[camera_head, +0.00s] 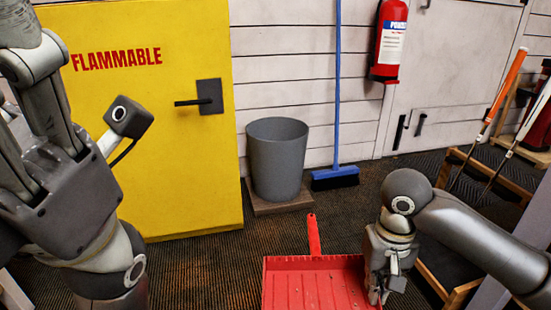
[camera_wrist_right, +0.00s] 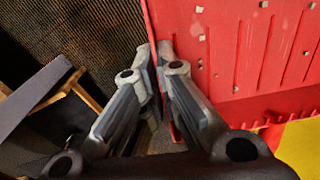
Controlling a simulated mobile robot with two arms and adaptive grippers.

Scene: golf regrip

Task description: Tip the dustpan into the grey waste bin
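The red dustpan (camera_head: 310,284) is at the bottom centre of the head view, its handle pointing toward the wall and its near part cut off. Its ribbed inside fills the upper right of the right wrist view (camera_wrist_right: 255,55), with several small pale bits on it. My right gripper (camera_head: 378,292) is at the dustpan's right side. In the right wrist view its fingers (camera_wrist_right: 156,58) close on the red side wall. The grey waste bin (camera_head: 276,160) stands upright beyond the dustpan. My left gripper (camera_head: 45,100) is raised at the upper left, its fingertips unclear.
The bin stands on a wooden base (camera_head: 282,207) beside the yellow flammables cabinet (camera_head: 150,190). A blue broom (camera_head: 337,90) leans on the wall right of it. A fire extinguisher (camera_head: 389,40) hangs above. A wooden rack with clubs is at right. Dark carpet lies between dustpan and bin.

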